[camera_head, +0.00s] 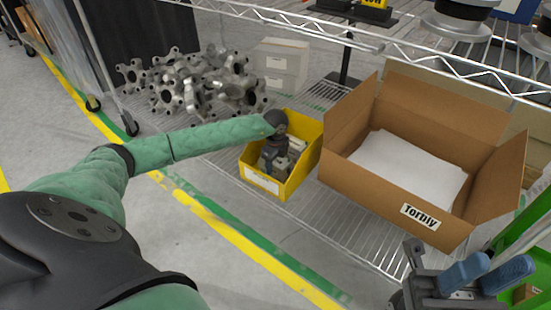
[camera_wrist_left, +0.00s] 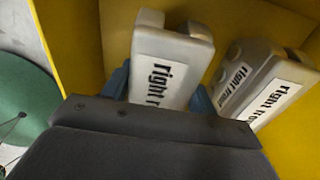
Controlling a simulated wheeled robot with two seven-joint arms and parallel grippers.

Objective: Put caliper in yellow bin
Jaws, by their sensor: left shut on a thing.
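The yellow bin (camera_head: 303,168) stands on the wire shelf with a white label on its front. My left gripper (camera_head: 276,160) reaches down into it. In the left wrist view the left gripper (camera_wrist_left: 160,92) has its blue fingers on both sides of a light grey caliper (camera_wrist_left: 152,50) with a "right" label, partly cut off, and is shut on it. A second, similar caliper (camera_wrist_left: 262,88) lies in the bin just to the right. Whether the held caliper touches the bin floor I cannot tell. My right gripper (camera_head: 484,274) is at the lower right, blue fingers apart and empty.
An open cardboard box (camera_head: 355,112) with white lining stands right of the bin. Several grey metal hubs (camera_head: 205,85) are piled behind left, beside white boxes (camera_head: 280,62). Bare wire shelf (camera_head: 320,220) shows in front of the cardboard box.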

